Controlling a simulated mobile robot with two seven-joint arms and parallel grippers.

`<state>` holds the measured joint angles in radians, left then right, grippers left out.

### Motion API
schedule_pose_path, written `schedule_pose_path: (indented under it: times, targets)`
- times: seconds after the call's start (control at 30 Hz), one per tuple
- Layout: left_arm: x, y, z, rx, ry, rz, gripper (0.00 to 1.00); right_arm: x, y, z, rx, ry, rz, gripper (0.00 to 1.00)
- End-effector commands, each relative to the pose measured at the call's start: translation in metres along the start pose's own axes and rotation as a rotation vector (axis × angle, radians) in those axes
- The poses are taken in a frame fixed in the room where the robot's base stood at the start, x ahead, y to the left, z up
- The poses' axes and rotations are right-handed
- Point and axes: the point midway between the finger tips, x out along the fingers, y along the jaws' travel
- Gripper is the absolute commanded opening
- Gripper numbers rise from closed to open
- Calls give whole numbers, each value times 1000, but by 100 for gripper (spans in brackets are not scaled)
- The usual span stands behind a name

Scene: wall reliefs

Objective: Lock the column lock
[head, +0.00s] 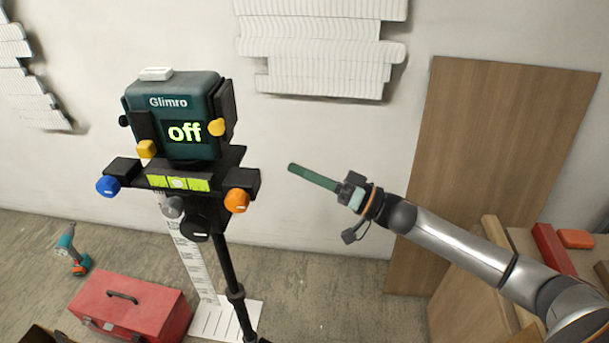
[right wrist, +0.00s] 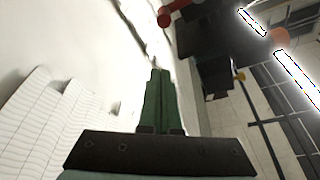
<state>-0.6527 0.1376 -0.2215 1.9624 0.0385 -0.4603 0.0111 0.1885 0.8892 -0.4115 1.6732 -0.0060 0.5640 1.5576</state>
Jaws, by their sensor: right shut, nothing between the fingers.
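A dark green Glimro device (head: 172,110) with a lit "off" display stands on a black tripod head. The head carries a blue knob (head: 108,186) at left, an orange knob (head: 236,200) at right and a green bubble level (head: 178,183) in front. Below it are a grey knob (head: 173,207) and a black knob (head: 196,229) beside the black column (head: 228,265). I cannot tell which part is the column lock. My right gripper (head: 292,168) is shut and empty, apart from the device and to its right. Its green fingers (right wrist: 160,75) also show in the right wrist view. My left gripper is not in view.
A ruled white scale (head: 195,262) stands behind the column. A red toolbox (head: 132,307) and a drill (head: 72,250) are on the floor at left. A wooden board (head: 490,140) leans on the wall at right. White wall reliefs (head: 320,45) hang above. Air between gripper and device is clear.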

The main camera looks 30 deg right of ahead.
Motion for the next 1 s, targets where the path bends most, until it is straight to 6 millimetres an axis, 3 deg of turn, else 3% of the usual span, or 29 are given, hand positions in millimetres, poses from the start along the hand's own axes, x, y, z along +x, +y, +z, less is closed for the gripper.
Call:
schedule_pose_path:
  times: [0.4,0.7,1.0]
  targets:
    - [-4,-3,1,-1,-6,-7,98,72,-1,-2,0,2,-1,0]
    - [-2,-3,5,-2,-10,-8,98,59,0,33,3,0,1,0]
    - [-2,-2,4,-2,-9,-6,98,57,0,38,0,0,1,0]
